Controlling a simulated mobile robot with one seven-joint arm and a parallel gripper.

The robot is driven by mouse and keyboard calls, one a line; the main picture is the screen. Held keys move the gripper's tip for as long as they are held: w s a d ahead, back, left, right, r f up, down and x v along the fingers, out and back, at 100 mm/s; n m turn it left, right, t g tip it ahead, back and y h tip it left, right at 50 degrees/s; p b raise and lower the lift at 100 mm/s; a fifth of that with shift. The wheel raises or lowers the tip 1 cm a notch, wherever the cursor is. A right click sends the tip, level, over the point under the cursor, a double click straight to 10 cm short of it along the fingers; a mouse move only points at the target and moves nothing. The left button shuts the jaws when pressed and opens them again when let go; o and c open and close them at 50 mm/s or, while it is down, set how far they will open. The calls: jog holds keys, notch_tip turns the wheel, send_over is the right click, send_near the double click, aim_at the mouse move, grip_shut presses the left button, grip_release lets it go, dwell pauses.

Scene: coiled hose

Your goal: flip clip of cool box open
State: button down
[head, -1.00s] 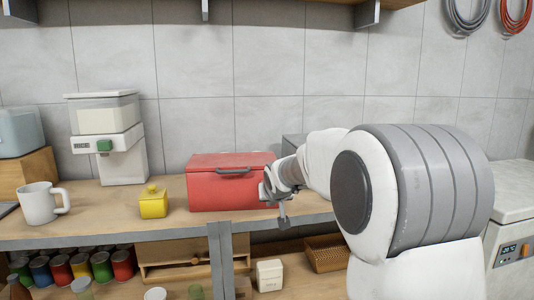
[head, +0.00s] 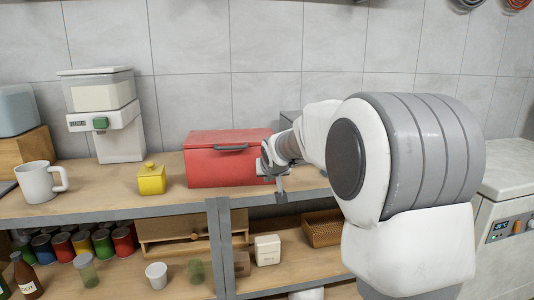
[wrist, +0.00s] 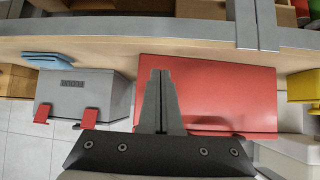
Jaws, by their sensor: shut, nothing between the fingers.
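A grey box (wrist: 85,92) with a dark label and two red clips (wrist: 42,114) (wrist: 90,118) is on the left in the wrist view; it seems to be the cool box. In the head view my arm hides most of it, and only a grey corner (head: 289,121) shows behind. My gripper (wrist: 160,74) is shut and empty. In the head view my gripper (head: 281,194) is at the bench's front edge, by the red box's right end.
A red box (head: 222,170) with a grey handle stands beside the grey box; it also shows in the wrist view (wrist: 220,90). A blue cloth (wrist: 48,60) lies near the bench edge. A yellow pot (head: 151,180), a mug (head: 36,178) and a dispenser (head: 101,115) stand further left.

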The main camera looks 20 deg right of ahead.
jog(key=shift+w+d+f, duration=0.1)
jog(key=shift+w+f, duration=0.05)
jog(key=shift+w, duration=0.5)
jog(key=p+v, duration=0.4)
jog(key=v, duration=1.3)
jog(key=shift+s+r, duration=0.15)
jog(key=shift+r, duration=0.05)
